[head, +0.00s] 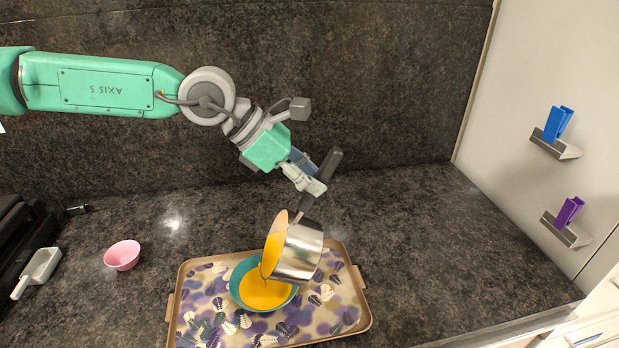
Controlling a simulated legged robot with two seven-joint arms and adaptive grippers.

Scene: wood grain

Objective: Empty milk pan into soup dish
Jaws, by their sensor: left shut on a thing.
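The metal milk pan (300,254) is tilted on its side over the soup dish, its open mouth facing left and down. Orange liquid shows inside the pan at its mouth. The teal soup dish (239,277) sits on a patterned tray (197,325) and holds orange liquid (264,292). The pan hides the dish's right rim in part. My left gripper (309,186) is shut on the pan's dark handle, above and behind the dish. My right gripper does not show.
A pink bowl (122,255) stands left of the tray. A white scoop-like object (37,270) lies at far left by a black appliance (22,235). Blue (557,124) and purple (569,212) clips sit on wall holders at right. The counter right of the tray is clear.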

